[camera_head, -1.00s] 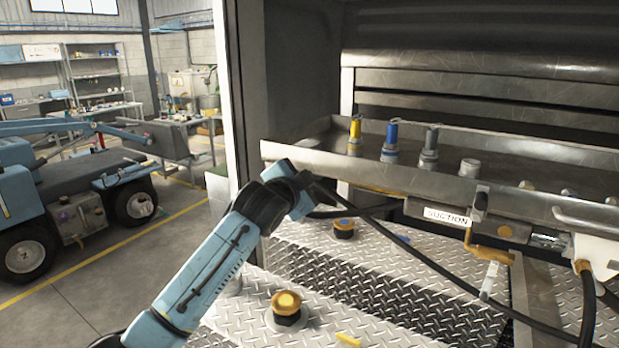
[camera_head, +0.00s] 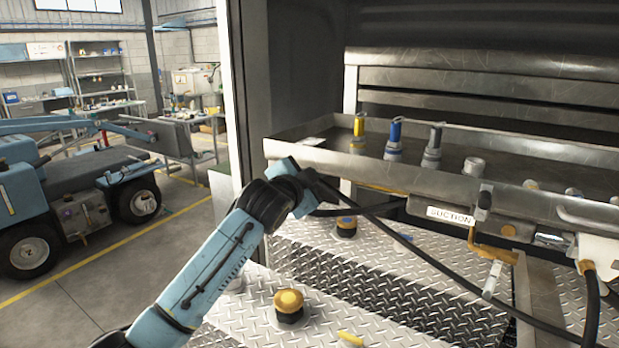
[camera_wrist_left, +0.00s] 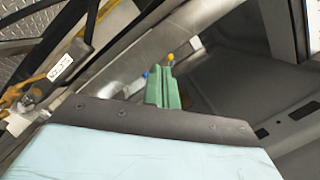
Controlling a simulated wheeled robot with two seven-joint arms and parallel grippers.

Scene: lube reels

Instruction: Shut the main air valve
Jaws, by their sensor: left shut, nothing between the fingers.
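No part is labelled as the main air valve. A yellow-orange pipe fitting with a lever-like piece (camera_head: 490,252) sits under the tray's front, below the white SUCTION label (camera_head: 450,215). The label also shows at the upper left in the left wrist view (camera_wrist_left: 60,67), with yellow piping below it. My left arm reaches in from the left to the tray's front left. Its green fingers (camera_wrist_left: 163,85) are shut and empty in the left wrist view, apart from the fitting; the head view does not show them clearly. My right gripper is out of view.
A metal tray (camera_head: 400,180) holds yellow, blue and grey nozzles (camera_head: 394,140). A black hose (camera_head: 410,245) runs below it. Yellow-topped knobs (camera_head: 289,302) stand on the diamond-plate deck (camera_head: 335,285). A blue vehicle (camera_head: 70,200) stands at left beyond open floor.

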